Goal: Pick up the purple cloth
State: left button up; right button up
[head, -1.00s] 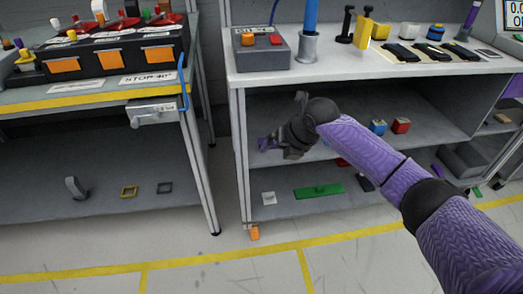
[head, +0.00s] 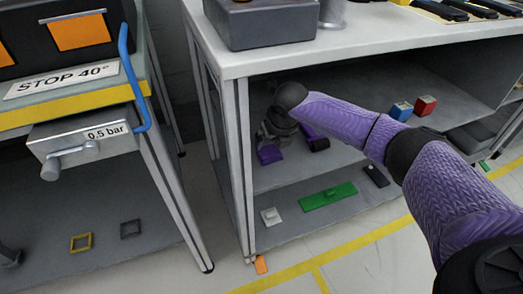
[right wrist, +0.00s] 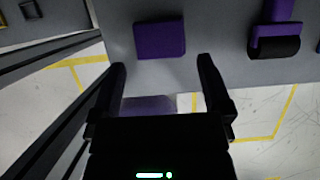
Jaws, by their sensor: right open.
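A flat purple square (right wrist: 160,40), which looks like the purple cloth, lies on the grey shelf just beyond my fingertips in the right wrist view. In the head view the purple cloth (head: 270,155) shows at the left end of the right bench's middle shelf, partly hidden by my wrist. My right gripper (right wrist: 161,64) is open and empty, its two black fingers on either side of the cloth's near side, apart from it. In the head view the right gripper (head: 276,130) is dark and partly hidden by my arm. My left gripper is not in view.
A purple and black item (head: 316,141) lies right of the cloth. A blue block (head: 401,111) and a red block (head: 425,105) stand farther right. The lower shelf holds a green plate (head: 327,196). The bench leg (head: 243,170) is close on the left; the worktop (head: 350,55) overhangs.

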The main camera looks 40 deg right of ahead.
aim_at(270, 151)
jog(key=b+x, duration=0.2)
jog(key=x, duration=0.1)
jog(key=s+b+x, duration=0.1)
jog(key=shift+w+a+f, duration=0.1)
jog(key=shift+w+f, duration=0.1)
jog(key=shift+f, duration=0.3)
jog(key=shift+w+f+b, duration=0.4)
jog(key=shift+f+b, duration=0.2)
jog(key=shift+b, duration=0.3)
jog(key=shift+r, duration=0.25)
jog(key=c, duration=0.9)
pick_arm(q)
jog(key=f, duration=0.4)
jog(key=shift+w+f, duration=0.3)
pick_arm(e)
jog(key=shift+c, duration=0.3)
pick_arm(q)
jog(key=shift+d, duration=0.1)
pick_arm(e)
jog(key=shift+r, duration=0.1)
